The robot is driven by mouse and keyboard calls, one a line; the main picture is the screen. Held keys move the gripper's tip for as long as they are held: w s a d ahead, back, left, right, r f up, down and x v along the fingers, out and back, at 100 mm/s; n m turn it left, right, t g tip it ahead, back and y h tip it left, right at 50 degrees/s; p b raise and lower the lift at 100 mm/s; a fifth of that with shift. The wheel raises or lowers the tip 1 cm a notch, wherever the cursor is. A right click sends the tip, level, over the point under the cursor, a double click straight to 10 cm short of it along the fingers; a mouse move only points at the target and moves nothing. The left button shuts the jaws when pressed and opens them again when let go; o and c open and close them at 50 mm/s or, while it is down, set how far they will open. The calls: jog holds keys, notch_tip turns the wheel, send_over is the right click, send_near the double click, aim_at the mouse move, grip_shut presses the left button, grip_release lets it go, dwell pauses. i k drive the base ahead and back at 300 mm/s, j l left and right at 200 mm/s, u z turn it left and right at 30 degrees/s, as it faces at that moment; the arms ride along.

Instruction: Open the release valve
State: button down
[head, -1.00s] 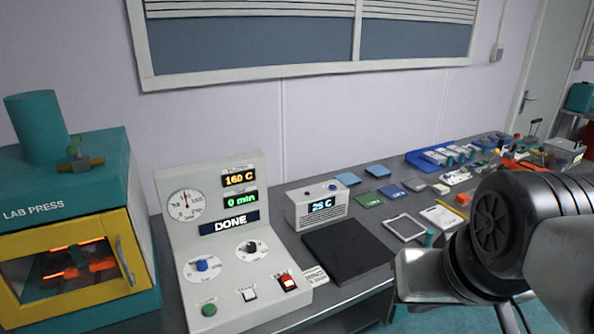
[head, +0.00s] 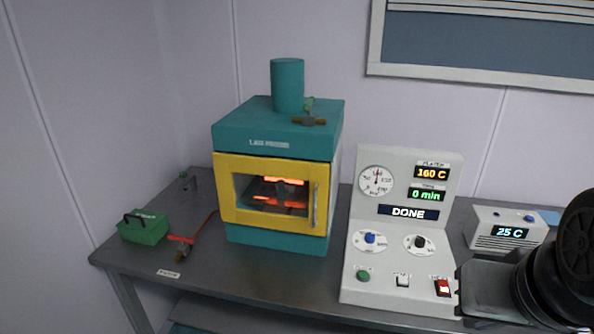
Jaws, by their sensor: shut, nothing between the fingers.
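The teal lab press (head: 275,143) with its yellow door frame stands left of centre. A small brass valve-like fitting (head: 309,121) with a green part above it sits on its top, beside the teal cylinder (head: 287,85). Dark and grey links of my arm show at the lower right; my gripper's fingers are out of frame.
The grey control panel (head: 352,222) reads 160 C, 0 min and DONE. A white box (head: 492,243) reading 25 C stands right of it. The press door is shut, with an orange glow inside. The table (head: 225,272) is bare in front of the press.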

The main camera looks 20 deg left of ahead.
aim_at(181, 239)
jog(key=u, duration=1.65)
jog(key=i+j, duration=0.2)
jog(key=i, duration=0.15)
jog(key=i+j+u, duration=0.15)
jog(key=i+j, duration=0.3)
jog(key=i, duration=0.25)
